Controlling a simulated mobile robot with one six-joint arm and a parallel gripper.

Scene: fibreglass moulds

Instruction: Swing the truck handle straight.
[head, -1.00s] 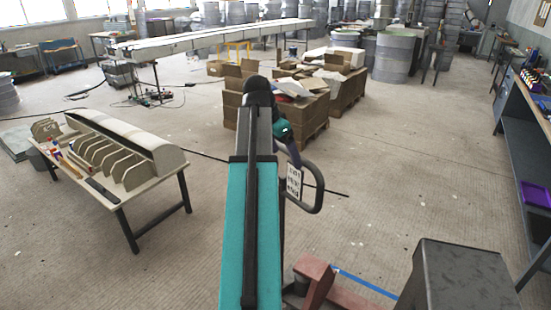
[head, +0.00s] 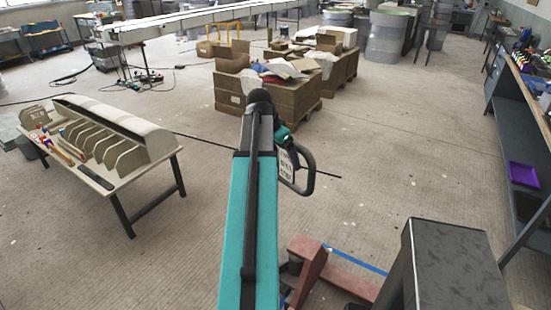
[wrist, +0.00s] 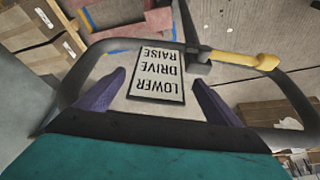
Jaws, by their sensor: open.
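The truck handle is a dark loop (head: 312,172) with a white label plate, at the far end of my teal arm in the head view. In the wrist view its grey loop (wrist: 132,44) surrounds a plate marked LOWER, DRIVE, RAISE (wrist: 158,78), with a yellow lever (wrist: 245,60) behind. My gripper (wrist: 155,92) is open, its purple fingers on either side of the plate; I cannot tell whether they touch it. In the head view my arm mostly hides the gripper. The red truck base (head: 310,262) is at the lower middle, partly hidden by my arm.
A low table with a ribbed mould (head: 115,135) stands at left. Cardboard boxes on a pallet (head: 270,95) stand beyond the handle. A dark grey block (head: 455,265) is at lower right, near a workbench (head: 520,135). Open floor lies between.

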